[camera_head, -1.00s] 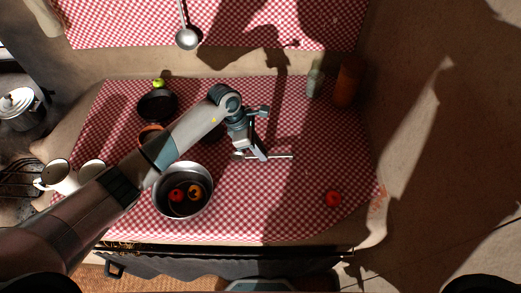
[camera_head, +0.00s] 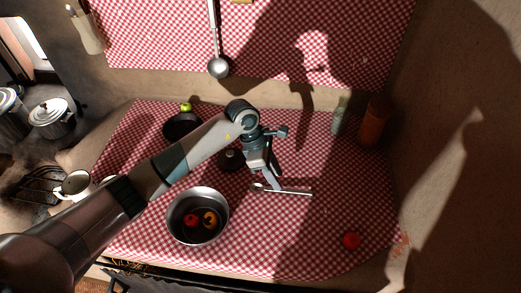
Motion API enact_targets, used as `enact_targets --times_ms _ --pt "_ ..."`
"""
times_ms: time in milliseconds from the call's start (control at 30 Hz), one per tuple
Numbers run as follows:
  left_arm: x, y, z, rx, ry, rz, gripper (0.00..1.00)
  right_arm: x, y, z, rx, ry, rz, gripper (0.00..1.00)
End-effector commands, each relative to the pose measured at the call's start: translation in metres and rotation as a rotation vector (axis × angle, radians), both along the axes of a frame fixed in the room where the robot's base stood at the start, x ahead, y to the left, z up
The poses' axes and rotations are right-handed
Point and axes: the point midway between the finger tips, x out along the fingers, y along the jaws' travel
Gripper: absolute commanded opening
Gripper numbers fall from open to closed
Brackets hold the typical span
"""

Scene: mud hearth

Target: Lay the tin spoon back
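The tin spoon (camera_head: 296,192) lies across the middle of the red-checked cloth, its bowl to the left and its handle to the right. My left gripper (camera_head: 275,184) points down at it, with its fingertips at the spoon near the bowl end. The fingers overlap in this view, so I cannot tell whether they are closed on the spoon or only around it. The spoon looks level and at or very near the cloth. My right gripper is not in view.
A metal pot (camera_head: 170,222) with red and orange pieces stands front left of the spoon. A dark pan (camera_head: 181,127), a green bottle (camera_head: 339,117) and a brown bottle (camera_head: 372,124) stand behind. A tomato (camera_head: 351,241) lies front right. A ladle (camera_head: 218,66) hangs at the back.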

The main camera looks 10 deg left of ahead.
Motion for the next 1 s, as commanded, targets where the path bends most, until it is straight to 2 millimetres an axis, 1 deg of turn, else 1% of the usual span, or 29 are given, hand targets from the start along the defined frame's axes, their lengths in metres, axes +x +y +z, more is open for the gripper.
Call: enact_targets --times_ms 33,400,600,700,800,1000 --pt "0.002 0.005 0.007 0.000 -0.007 0.000 0.33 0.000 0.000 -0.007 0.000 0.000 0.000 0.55" --pt "0.005 0.033 0.076 0.001 -0.006 0.000 0.33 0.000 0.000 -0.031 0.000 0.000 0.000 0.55" --pt "0.006 0.044 0.104 0.001 -0.003 0.000 0.33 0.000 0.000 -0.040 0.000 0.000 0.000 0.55" --pt "0.006 0.048 0.113 0.001 -0.002 0.001 0.33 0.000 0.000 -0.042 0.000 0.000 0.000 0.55" --pt "0.006 0.050 0.117 0.001 0.000 0.001 0.33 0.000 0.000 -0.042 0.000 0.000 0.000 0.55" --pt "0.006 0.050 0.119 0.001 0.001 0.000 0.33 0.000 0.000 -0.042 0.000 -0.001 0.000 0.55"
